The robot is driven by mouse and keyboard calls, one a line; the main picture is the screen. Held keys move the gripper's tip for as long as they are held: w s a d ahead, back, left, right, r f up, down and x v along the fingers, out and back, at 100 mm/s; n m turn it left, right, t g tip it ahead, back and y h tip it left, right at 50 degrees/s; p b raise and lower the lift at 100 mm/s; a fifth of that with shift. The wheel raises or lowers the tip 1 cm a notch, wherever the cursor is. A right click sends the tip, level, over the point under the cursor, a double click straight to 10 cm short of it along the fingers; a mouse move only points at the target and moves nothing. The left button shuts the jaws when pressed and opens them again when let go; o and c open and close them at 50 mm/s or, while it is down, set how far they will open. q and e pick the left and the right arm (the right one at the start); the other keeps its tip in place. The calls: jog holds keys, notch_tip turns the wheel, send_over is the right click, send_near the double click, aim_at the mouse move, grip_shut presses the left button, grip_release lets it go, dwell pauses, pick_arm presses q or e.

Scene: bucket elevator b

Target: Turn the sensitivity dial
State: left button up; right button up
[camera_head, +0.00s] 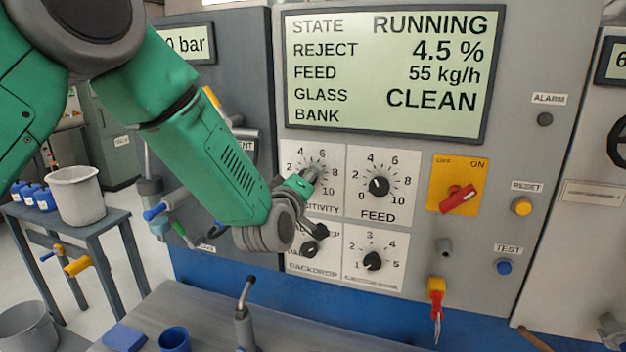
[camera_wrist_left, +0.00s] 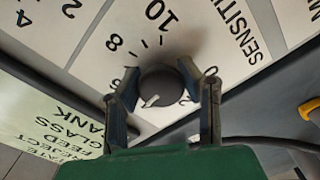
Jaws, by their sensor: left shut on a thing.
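The sensitivity dial (camera_wrist_left: 163,84) is a round dark grey knob with a white pointer mark, on a white scale plate (camera_wrist_left: 135,22). In the wrist view the mark points to the lower left; the numbers there are hidden. My left gripper (camera_wrist_left: 172,90) has one finger on each side of the knob and is shut on it. In the head view my left gripper (camera_head: 308,178) reaches the upper left dial plate and hides most of the knob and part of the word SENSITIVITY. My right gripper is not in view.
The feed dial (camera_head: 379,187) is just right of my gripper. The backdrop dial (camera_head: 309,247) and another dial (camera_head: 372,261) are below. A red switch (camera_head: 458,198) on yellow, a yellow reset button (camera_head: 522,207) and a blue test button (camera_head: 504,267) are farther right. The display (camera_head: 390,75) reads RUNNING.

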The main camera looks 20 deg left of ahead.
pick_arm(q)
jog(key=shift+w+a+m+b, duration=0.1)
jog(key=shift+a+m+b, duration=0.3)
jog(key=shift+m, duration=0.5)
jog(key=m+b, duration=0.1)
jog(key=m, duration=0.3)
jog(key=shift+d+r+b, duration=0.15)
jog(key=shift+r+b, duration=0.05)
jog(key=shift+b, duration=0.15)
jog(key=shift+r+m, duration=0.1)
jog(key=shift+m, duration=0.8)
jog(key=shift+r, duration=0.1)
jog(key=o, duration=1.2)
jog(key=shift+o, duration=0.2)
jog(key=shift+f, duration=0.25)
